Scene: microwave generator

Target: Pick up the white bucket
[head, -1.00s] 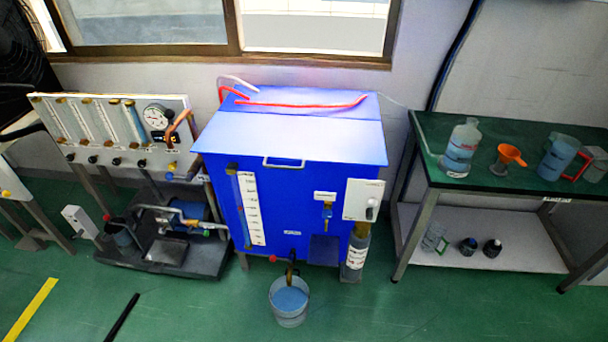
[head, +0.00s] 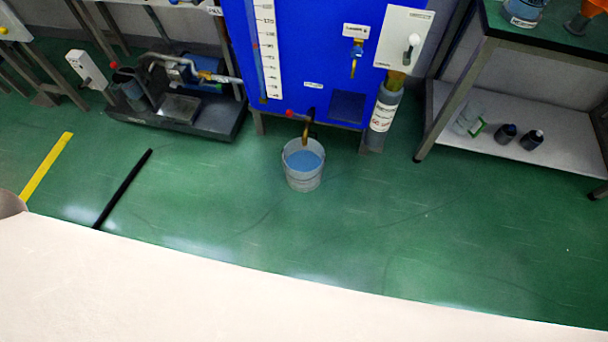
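A pump on a dark base (head: 185,119) stands on the left. A table with a lower shelf (head: 510,145) stands on the right. A yellow strip (head: 46,166) and a black strip (head: 124,186) lie on the floor. Floor around the bucket's front is clear.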

